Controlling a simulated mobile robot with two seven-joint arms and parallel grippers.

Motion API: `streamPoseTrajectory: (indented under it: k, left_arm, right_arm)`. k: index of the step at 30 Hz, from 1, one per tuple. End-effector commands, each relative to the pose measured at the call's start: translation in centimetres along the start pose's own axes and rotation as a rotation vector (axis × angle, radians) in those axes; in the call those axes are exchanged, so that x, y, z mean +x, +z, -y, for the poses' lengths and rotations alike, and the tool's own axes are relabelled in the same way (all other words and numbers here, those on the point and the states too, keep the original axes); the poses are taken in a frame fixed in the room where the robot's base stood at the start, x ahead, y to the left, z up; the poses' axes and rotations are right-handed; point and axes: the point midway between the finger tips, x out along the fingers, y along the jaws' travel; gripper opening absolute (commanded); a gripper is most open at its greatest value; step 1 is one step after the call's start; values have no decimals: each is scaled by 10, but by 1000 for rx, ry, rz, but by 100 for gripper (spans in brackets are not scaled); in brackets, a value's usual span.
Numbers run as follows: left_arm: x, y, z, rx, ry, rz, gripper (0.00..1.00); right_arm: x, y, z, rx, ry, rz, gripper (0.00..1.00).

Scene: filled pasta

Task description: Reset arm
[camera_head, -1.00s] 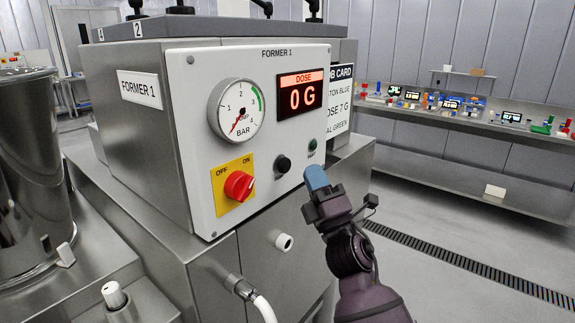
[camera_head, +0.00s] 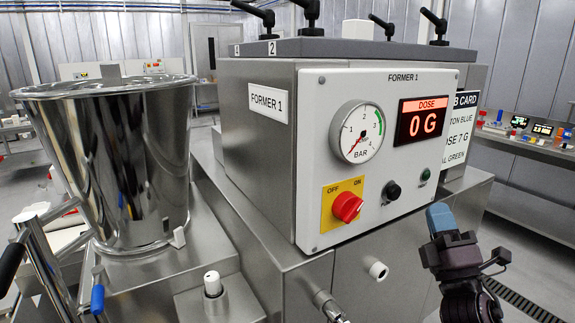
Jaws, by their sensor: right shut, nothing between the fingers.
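My right gripper (camera_head: 441,219) is in the lower right, in front of the steel lower body of the machine. Its blue fingertips are shut with nothing between them. They point up, below and to the right of the panel's small buttons, and look apart from the panel. The white FORMER 1 panel (camera_head: 318,118) carries a red rotary switch (camera_head: 346,207) on a yellow OFF/ON plate, a black button (camera_head: 393,191) and a small green button (camera_head: 425,175). The gauge (camera_head: 360,132) needle sits near the low end. My left gripper is not in view.
A steel hopper (camera_head: 125,165) stands at the left, with blue- and black-handled levers before it. A white knob (camera_head: 212,284) and a white-capped port (camera_head: 377,270) stick out low down. A bench (camera_head: 520,150) with small coloured items stands at the right. Open floor lies beside the machine.

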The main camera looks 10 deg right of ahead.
Motion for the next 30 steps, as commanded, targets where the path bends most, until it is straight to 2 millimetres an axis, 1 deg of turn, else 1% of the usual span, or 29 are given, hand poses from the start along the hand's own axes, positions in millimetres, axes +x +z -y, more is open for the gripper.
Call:
streamPoseTrajectory:
  k: [2, 5, 6, 8, 9, 11, 12, 14, 15, 17, 18, 20, 21, 23, 24, 25, 26, 27, 30]
  left_arm:
    - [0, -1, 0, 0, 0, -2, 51]
    - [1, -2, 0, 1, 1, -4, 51]
    - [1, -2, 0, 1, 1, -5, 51]
    - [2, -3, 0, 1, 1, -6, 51]
    - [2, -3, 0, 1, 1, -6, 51]
    - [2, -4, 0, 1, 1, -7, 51]
    - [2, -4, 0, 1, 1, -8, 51]
    - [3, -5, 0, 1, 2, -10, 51]
    - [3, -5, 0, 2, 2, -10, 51]
    - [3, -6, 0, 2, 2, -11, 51]
    - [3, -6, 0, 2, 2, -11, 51]
    - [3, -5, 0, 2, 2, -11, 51]
    - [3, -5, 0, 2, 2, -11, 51]
    - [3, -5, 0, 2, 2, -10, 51]
    - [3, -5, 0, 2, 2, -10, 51]
    - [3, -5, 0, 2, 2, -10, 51]
    - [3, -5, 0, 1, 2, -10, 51]
    - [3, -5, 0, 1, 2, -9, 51]
    - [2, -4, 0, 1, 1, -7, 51]
  right_arm:
    - [0, 3, 2, 63, -14, 21, 0]
    - [-1, 10, 14, 262, -55, 82, 0]
    - [-2, 9, 21, 370, -79, 107, 0]
    - [-6, 5, 35, 530, -123, 143, 0]
    - [-12, 1, 47, 633, -163, 168, 0]
    - [-28, -6, 68, 779, -237, 211, 0]
    - [-41, -12, 83, 872, -290, 244, 0]
    - [-65, -21, 104, 999, -374, 297, 0]
    - [-81, -27, 117, 1073, -430, 334, 0]
    - [-110, -37, 135, 1173, -516, 393, 0]
    - [-130, -44, 147, 1234, -574, 434, 0]
    - [-162, -55, 161, 1312, -660, 499, 0]
    - [-185, -61, 169, 1353, -715, 540, 0]
    - [-220, -71, 179, 1404, -796, 604, 0]
    - [-244, -77, 183, 1428, -850, 643, 0]
    - [-262, -81, 186, 1442, -886, 671, 0]
    - [-278, -84, 187, 1451, -921, 693, 0]
    - [-300, -88, 188, 1457, -963, 721, 0]
    - [-348, -94, 186, 1451, -1043, 774, 0]
